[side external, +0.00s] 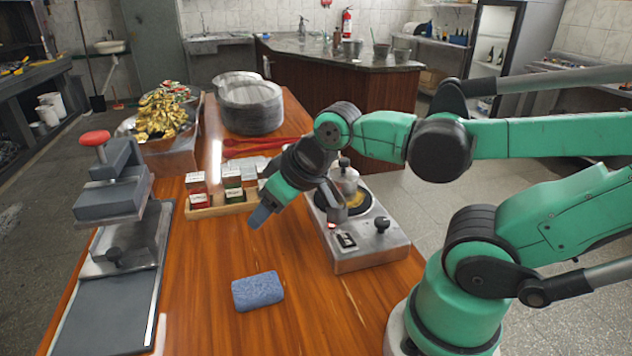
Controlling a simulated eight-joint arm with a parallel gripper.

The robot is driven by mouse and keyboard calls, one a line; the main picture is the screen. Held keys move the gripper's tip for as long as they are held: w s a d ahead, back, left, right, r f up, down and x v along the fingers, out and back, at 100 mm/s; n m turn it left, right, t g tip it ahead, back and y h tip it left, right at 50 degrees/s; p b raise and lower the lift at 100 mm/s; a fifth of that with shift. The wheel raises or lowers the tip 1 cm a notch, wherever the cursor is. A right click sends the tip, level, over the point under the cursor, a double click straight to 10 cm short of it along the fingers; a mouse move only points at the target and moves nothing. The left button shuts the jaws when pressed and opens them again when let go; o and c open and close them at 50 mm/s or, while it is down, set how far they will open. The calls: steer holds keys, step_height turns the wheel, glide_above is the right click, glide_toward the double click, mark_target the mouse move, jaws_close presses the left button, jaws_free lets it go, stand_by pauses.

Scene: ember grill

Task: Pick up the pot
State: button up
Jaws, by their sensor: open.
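A small silver pot (346,178) with a black knob on its lid stands on the burner of a metal hot plate (372,245), right of centre. My gripper (298,216) is open and empty above the table, in front of the pot and to its left. One finger points down at the left; the other, at the right, overlaps the lower part of the pot in this view. Whether that finger touches the pot cannot be told. The pot's lower left side is partly hidden.
A wooden tray (222,209) of small spice boxes is behind my gripper. A press (112,215) with a red knob stands at left. Stacked dark pans (250,104) and red tongs (262,142) lie farther back.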

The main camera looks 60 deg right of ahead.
steer(key=o, duration=0.7)
steer(key=n+g+h, duration=0.8)
steer(key=n+h, duration=0.1)
steer(key=n, duration=0.1)
glide_toward(331, 181)
step_height(331, 181, down, 3)
steer(key=w, duration=0.2)
steer(key=d+g, duration=0.1)
steer(key=d+f+n+g+h, duration=0.1)
steer(key=d, duration=0.1)
steer(key=s+d+f+n+g+h, duration=0.1)
steer(key=shift+d+g, duration=0.2)
steer(key=shift+g, duration=0.2)
steer(key=shift+s+d+f+n+g+h, duration=0.3)
steer(key=shift+s+d+f+g+h, duration=0.25)
steer(key=shift+g, duration=0.25)
steer(key=shift+x, duration=2.55)
